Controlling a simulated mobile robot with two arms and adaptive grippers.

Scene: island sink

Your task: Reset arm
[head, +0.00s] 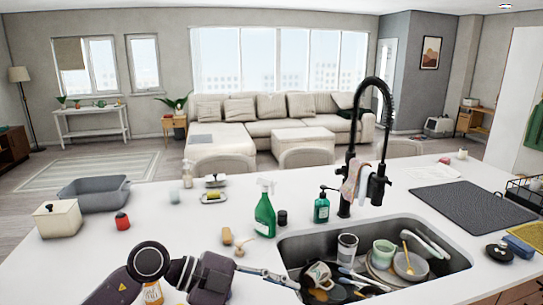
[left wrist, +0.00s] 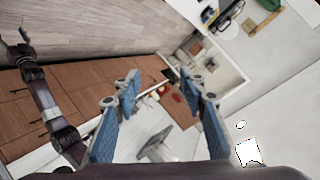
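My left arm comes in from the lower left in the head view, over the front of the white counter. Its gripper (head: 278,277) points right, with its tips by the left edge of the sink. In the left wrist view the two blue-padded fingers of this gripper (left wrist: 168,92) stand apart with nothing held between them. Past them I see a wood-fronted cabinet (left wrist: 80,85) and floor. My right gripper shows in neither view.
The sink (head: 450,262) holds several dishes, under a black faucet (head: 352,150). A green spray bottle (head: 265,214), a brush (head: 240,246) and a soap bottle (head: 321,208) stand or lie near my left gripper. A grey basin (head: 92,196) is at left. A dark drying mat (head: 475,207) is at right.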

